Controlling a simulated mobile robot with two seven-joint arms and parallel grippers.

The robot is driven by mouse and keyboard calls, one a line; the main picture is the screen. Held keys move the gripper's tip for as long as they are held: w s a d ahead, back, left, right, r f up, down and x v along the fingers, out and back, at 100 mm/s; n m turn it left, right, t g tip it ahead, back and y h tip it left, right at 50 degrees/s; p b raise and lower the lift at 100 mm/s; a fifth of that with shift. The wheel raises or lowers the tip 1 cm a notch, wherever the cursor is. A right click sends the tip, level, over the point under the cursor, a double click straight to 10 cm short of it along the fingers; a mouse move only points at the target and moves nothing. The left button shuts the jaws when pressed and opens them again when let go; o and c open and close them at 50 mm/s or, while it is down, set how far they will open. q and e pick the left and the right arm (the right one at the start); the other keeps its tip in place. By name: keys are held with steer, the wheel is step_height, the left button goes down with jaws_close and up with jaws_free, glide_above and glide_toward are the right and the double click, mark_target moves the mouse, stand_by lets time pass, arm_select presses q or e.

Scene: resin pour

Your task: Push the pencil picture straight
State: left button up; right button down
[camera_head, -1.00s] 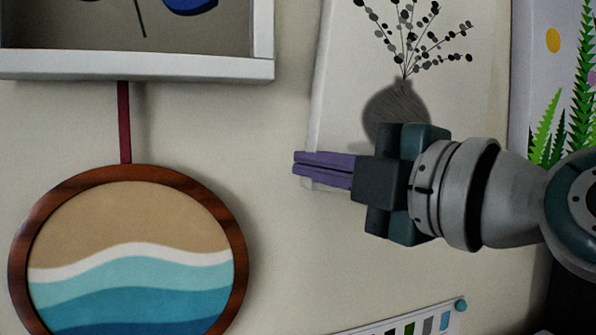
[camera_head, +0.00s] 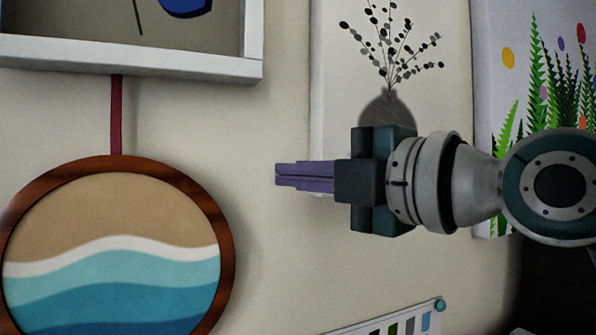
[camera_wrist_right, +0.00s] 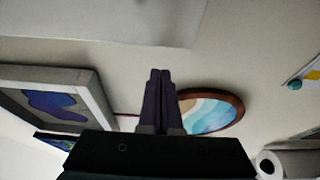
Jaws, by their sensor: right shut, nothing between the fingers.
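The pencil picture (camera_head: 340,75) is a pale canvas with a grey vase and dark sprigs, hung on the wall at upper centre-right in the head view. Its left edge looks close to upright. My right gripper (camera_head: 278,175) is shut and empty, its purple fingers pointing left across the picture's lower left corner. The gripper body hides much of the picture's lower edge; I cannot tell whether it touches. In the right wrist view the shut fingers (camera_wrist_right: 160,75) lie below a pale panel (camera_wrist_right: 110,18), apparently this picture. My left gripper is not in view.
A round wood-framed wave picture (camera_head: 225,240) hangs at lower left on a red strap (camera_head: 117,115). A white-framed picture (camera_head: 150,62) is above it. A plant picture (camera_head: 490,100) hangs at right, behind my arm. A colour chart (camera_head: 400,322) is below. Bare wall lies between.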

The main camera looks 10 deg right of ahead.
arm_select(q)
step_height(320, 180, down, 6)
steer(key=b, duration=0.6)
arm_select(e)
steer(key=v, duration=1)
steer(key=s+d+f+m+g+h, duration=0.25)
steer(key=f+m, duration=0.45)
steer(key=f, duration=0.5)
steer(key=s+d+f+m+g+h, duration=0.15)
steer(key=s+f+m+h, duration=0.25)
steer(key=f+m, duration=0.5)
steer(key=s+d+f+m+g+h, duration=0.35)
steer(key=s+f+m+g, duration=0.35)
steer(key=s+f, duration=0.75)
arm_select(q)
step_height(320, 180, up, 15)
steer(key=p, duration=1.5)
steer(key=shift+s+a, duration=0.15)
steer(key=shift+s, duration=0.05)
arm_select(e)
step_height(320, 180, up, 15)
steer(key=shift+s+r+h, duration=0.2)
steer(key=shift+h, duration=0.1)
steer(key=shift+a, duration=0.1)
